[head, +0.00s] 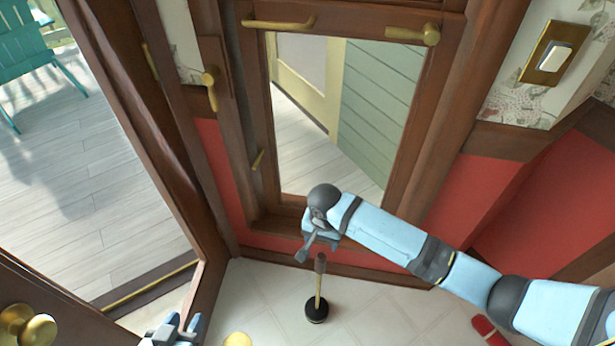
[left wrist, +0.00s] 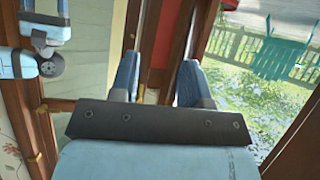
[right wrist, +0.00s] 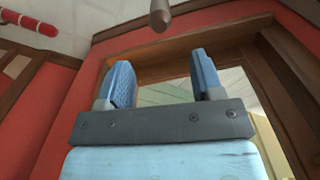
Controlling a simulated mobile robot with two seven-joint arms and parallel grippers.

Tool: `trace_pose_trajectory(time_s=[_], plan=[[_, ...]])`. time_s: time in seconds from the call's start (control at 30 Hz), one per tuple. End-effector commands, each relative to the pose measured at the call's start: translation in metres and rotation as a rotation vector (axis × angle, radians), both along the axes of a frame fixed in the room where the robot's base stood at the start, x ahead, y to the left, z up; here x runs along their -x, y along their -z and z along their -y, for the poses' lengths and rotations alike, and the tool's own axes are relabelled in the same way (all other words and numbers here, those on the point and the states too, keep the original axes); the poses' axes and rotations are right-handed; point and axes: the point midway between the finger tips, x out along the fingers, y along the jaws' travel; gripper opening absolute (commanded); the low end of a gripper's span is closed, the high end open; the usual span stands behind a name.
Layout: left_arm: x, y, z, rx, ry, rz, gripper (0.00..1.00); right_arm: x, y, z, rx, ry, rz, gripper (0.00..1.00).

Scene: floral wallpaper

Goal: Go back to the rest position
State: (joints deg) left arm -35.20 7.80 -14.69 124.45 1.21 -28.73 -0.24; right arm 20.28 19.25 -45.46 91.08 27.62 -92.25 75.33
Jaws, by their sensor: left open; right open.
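My right gripper (head: 308,250) hangs in front of the window at the end of my blue arm, which comes in from the right. In the right wrist view its two blue fingers (right wrist: 162,82) are apart with nothing between them. My left gripper (head: 176,328) shows only in part at the bottom edge of the head view, near the open door. In the left wrist view its blue fingers (left wrist: 158,78) are apart and empty. The task names no object.
An open door (head: 150,120) with brass knob (head: 28,326) is left. A red item (head: 490,331) lies right.

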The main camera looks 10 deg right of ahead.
Motion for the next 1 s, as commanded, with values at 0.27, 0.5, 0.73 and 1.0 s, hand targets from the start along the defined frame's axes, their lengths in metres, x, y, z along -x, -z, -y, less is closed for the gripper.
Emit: trace_pose_trajectory(time_s=[0.27,0.5,0.73,1.0], plan=[[0.000,-0.014,0.000,0.000,0.000,0.001,0.43,0.008,-0.007,-0.006,-0.034,-0.031,0.018,0.60],[0.000,-0.073,-0.003,-0.009,-0.003,0.003,0.43,0.049,-0.054,-0.034,-0.229,-0.238,0.229,0.60],[0.005,-0.114,-0.008,-0.028,-0.007,-0.019,0.43,0.091,-0.118,-0.029,-0.272,-0.435,0.555,0.60],[0.010,-0.163,-0.014,-0.045,-0.012,-0.027,0.43,0.146,-0.205,0.020,-0.056,-0.639,0.884,0.60]])
